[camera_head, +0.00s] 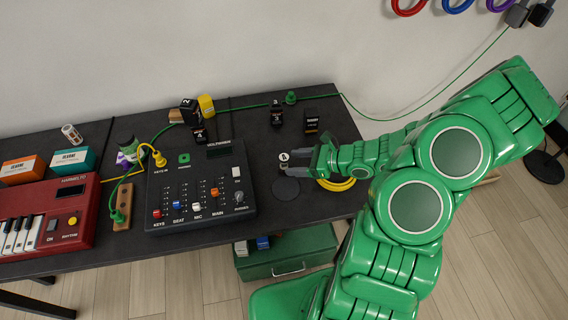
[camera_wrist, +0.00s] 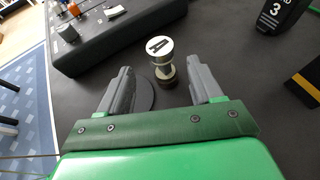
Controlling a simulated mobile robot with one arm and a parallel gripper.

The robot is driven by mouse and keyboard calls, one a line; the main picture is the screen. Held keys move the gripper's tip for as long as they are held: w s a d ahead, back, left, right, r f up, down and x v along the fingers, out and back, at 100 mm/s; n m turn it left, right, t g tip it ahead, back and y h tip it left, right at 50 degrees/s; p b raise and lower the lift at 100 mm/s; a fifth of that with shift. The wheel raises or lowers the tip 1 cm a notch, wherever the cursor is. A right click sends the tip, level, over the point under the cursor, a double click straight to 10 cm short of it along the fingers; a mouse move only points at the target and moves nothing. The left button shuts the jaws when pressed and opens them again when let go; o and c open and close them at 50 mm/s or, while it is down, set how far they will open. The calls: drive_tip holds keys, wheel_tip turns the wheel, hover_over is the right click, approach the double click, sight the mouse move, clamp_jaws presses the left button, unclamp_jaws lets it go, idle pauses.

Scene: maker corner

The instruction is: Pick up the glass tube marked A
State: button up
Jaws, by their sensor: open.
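In the head view, the tube (camera_head: 284,157) is small, just left of my gripper's fingertips. My gripper (camera_head: 296,164) is green with grey fingers and comes in from the right, low over the table. In the wrist view, my gripper (camera_wrist: 159,70) is open and empty. The tube stands near the gap between the fingertips; I cannot tell whether it touches either finger.
A flat dark disc (camera_head: 285,190) lies close to the tube. A black mixer (camera_head: 200,185) stands to the left. Black blocks marked 3 (camera_head: 276,116) and another black block (camera_head: 311,122) stand behind. A yellow cable coil (camera_head: 338,184) lies under my gripper.

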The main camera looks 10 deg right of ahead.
drive_tip(key=shift+w+x, duration=0.1)
drive_tip(key=shift+x, duration=1.6)
drive_tip(key=shift+w+x, duration=0.15)
drive_tip(key=shift+x, duration=1.5)
drive_tip(key=shift+d+r, duration=0.1)
drive_tip(key=c, duration=1.1)
